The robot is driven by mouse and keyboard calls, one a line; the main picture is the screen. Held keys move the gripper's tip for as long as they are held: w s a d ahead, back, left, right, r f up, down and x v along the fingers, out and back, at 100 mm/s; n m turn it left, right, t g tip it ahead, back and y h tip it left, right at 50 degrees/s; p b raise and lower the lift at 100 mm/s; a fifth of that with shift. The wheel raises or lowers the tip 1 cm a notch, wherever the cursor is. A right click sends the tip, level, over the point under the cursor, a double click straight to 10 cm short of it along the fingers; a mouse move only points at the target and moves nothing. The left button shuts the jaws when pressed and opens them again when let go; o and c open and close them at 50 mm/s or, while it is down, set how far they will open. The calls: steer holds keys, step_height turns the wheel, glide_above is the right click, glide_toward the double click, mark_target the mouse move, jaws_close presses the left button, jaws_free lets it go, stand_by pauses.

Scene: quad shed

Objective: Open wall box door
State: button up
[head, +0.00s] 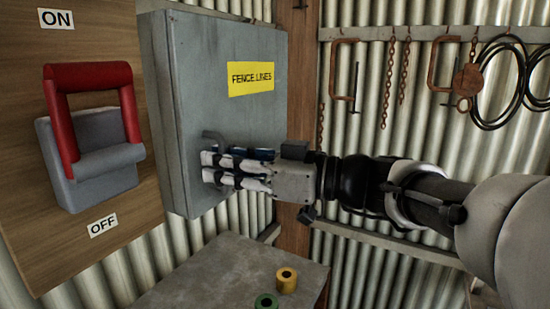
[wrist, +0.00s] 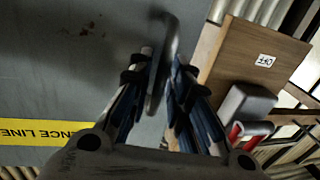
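The wall box (head: 220,105) is grey, with a yellow "FENCE LINES" label on its door (head: 205,60). The door looks flat against the box; I see no clear gap. A grey curved handle (head: 211,135) stands out near the door's lower left edge. My gripper (head: 210,168) reaches it from the right, and its fingers hide most of the handle. In the wrist view, the handle (wrist: 168,35) runs between the two fingers of my gripper (wrist: 163,72), which are drawn close around it. Their exact contact is hard to see.
A wooden board (head: 30,140) with a red-handled ON/OFF switch (head: 95,150) is left of the box. A grey tabletop (head: 215,275) with yellow (head: 286,279) and green (head: 266,302) rolls is below. Clamps (head: 343,75), chains and black coils (head: 497,80) hang at right.

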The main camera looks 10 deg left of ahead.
steer(key=shift+a, duration=0.1)
steer(key=shift+c, duration=0.3)
jaws_close()
stand_by(0.4)
